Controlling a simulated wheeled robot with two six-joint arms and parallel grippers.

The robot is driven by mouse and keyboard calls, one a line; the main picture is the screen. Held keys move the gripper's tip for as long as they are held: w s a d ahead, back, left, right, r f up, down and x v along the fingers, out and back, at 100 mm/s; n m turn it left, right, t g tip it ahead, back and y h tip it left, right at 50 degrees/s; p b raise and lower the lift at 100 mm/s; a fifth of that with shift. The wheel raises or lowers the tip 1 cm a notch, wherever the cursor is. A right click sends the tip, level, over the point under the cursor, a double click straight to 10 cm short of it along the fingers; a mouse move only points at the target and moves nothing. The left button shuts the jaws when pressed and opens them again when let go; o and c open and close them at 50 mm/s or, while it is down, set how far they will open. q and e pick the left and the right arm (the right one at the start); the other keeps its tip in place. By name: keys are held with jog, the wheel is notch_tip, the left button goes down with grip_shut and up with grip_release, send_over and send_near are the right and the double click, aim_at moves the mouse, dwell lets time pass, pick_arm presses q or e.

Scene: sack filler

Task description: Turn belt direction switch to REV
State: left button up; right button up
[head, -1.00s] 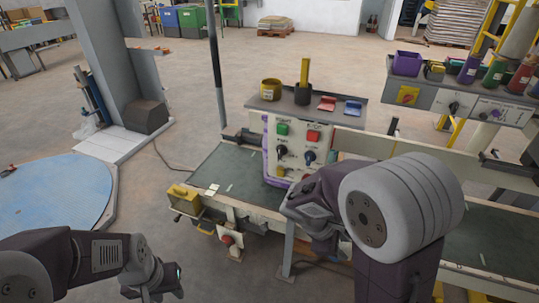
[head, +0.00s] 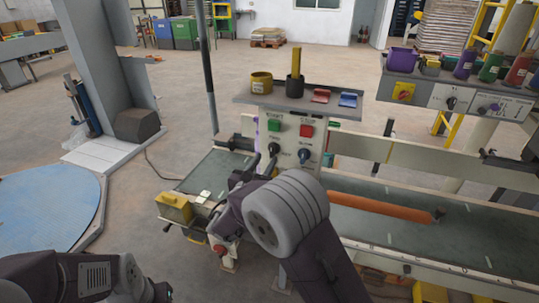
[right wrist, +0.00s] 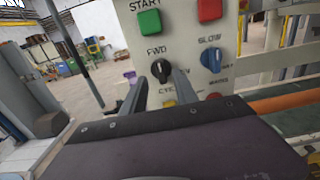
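The cream control panel (head: 291,129) stands behind the belt. The belt direction switch, a black knob (right wrist: 161,69) under the FWD label, is on its left; it also shows in the head view (head: 274,150). I cannot tell clearly where it points; lettering beside it is partly hidden. My right gripper (right wrist: 160,77) is open, its two fingers pointing at the panel, with the black knob appearing between the tips. I cannot tell whether they touch it. My left gripper (head: 162,292) is at the lower left, away from the panel; its fingers are unclear.
A blue knob (right wrist: 211,60) under SLOW sits right of the switch. A green START button (right wrist: 149,22) and a red button (right wrist: 209,10) are above. The panel's top shelf (head: 262,98) holds cups and small trays. An orange roller (head: 382,207) lies right of my right arm.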

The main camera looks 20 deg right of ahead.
aim_at(272, 154)
jog(key=x, duration=0.4)
jog(key=shift+w+d, duration=0.2)
grip_shut()
jog(key=shift+f+m+b, duration=0.2)
jog(key=shift+m+b, duration=0.1)
jog(key=shift+b, duration=0.15)
jog(key=m+b, duration=0.4)
jog(key=b, duration=0.3)
jog(key=m+b, duration=0.5)
jog(key=b, duration=0.3)
jog(key=m+b, duration=0.5)
jog(key=b, duration=0.3)
jog(key=shift+s+d+f, duration=0.15)
jog(key=shift+f, duration=0.2)
jog(key=shift+r+m+b, duration=0.2)
jog(key=shift+m+b, duration=1.5)
jog(key=shift+m, duration=0.1)
